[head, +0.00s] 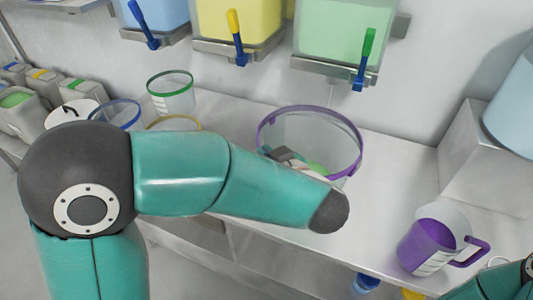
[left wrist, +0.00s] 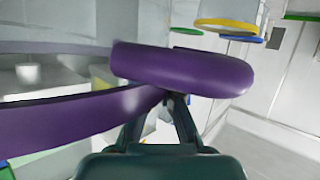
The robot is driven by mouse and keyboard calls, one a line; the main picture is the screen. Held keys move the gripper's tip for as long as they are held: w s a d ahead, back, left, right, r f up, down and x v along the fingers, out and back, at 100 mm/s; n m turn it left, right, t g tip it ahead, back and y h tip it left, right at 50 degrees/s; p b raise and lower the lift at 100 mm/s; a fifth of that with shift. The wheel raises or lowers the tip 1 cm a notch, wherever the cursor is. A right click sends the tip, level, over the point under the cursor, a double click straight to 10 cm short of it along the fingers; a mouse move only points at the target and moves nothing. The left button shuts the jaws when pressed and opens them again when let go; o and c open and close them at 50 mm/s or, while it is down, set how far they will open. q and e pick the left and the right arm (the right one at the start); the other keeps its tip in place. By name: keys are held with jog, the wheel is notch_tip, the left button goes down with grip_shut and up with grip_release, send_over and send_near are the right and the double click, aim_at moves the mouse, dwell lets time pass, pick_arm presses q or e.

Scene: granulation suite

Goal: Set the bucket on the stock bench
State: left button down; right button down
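The clear bucket (head: 328,128) with a purple rim stands on the steel bench in the middle of the head view. My left arm passes in front and hides its lower front. My left gripper (head: 288,157) shows partly at the bucket's near side. In the left wrist view, the fingers of my left gripper (left wrist: 172,100) come together at the purple part of the bucket (left wrist: 180,72), and appear shut on it. The fingertips themselves are hidden behind the purple band. Only a bit of my right arm shows at the bottom right of the head view; its gripper is out of view.
A purple jug (head: 432,243) stands on the bench (head: 385,195) at the right. Green-rimmed (head: 170,94), blue-rimmed and yellow-rimmed buckets stand at the left, by several grey canisters. Hoppers with coloured valve handles (head: 366,60) hang above. A steel box (head: 485,165) stands at the right.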

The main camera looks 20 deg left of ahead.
pick_arm(q)
jog(key=shift+r, duration=0.1)
jog(key=c, duration=1.8)
grip_release()
jog(key=shift+f, duration=0.2)
jog(key=o, duration=0.5)
jog(key=shift+r, duration=0.15)
jog(key=v, duration=1.2)
jog(key=shift+s, duration=0.1)
jog(key=shift+s, duration=0.1)
